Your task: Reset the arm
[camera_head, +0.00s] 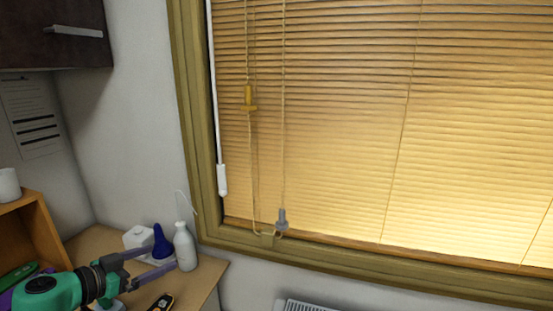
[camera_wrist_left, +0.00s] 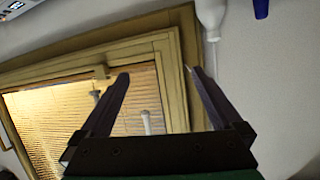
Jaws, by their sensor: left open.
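My left arm, with green and black links, comes in at the lower left of the head view. Its gripper (camera_head: 160,260) is open and reaches over the wooden desk (camera_head: 212,270), close to a white bottle (camera_head: 185,248) in the picture. I cannot tell whether a finger touches the bottle. In the left wrist view the two dark fingers (camera_wrist_left: 158,74) stand apart with nothing between them. The window frame and blinds show behind them. My right gripper is not in view.
A dark blue bottle (camera_head: 162,243) and a white box (camera_head: 138,237) stand beside the white bottle. A black and yellow tool (camera_head: 161,303) lies near the desk's front edge. A wooden shelf (camera_head: 45,222) stands at the left. Window blinds (camera_head: 330,110) fill the right side.

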